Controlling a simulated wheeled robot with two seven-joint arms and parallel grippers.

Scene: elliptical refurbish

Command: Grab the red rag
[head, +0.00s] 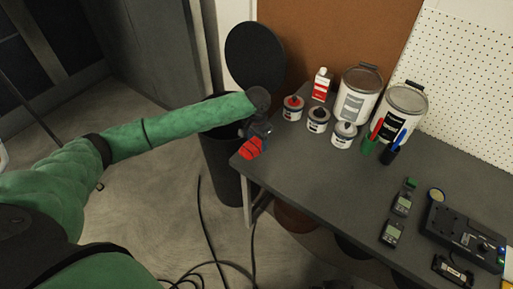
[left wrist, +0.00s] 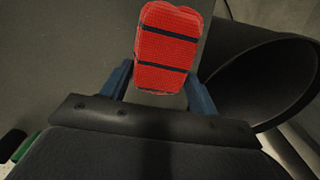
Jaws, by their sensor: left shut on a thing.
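The red rag (head: 251,148) is at the end of my left arm, by the near left corner of the dark table. In the left wrist view the rag (left wrist: 167,50) is a red folded bundle with two dark stripes. My left gripper (head: 257,131) is shut on it, with a blue finger on each side in the left wrist view (left wrist: 158,88). Whether the rag touches the table cannot be told. My right gripper is not in view.
A dark bin (head: 222,160) with its round lid (head: 255,58) raised stands left of the table (head: 320,185). Several cans, including a large paint can (head: 359,94), stand at the table's back. Meters and a black device (head: 466,238) lie to the right. Cables lie on the floor.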

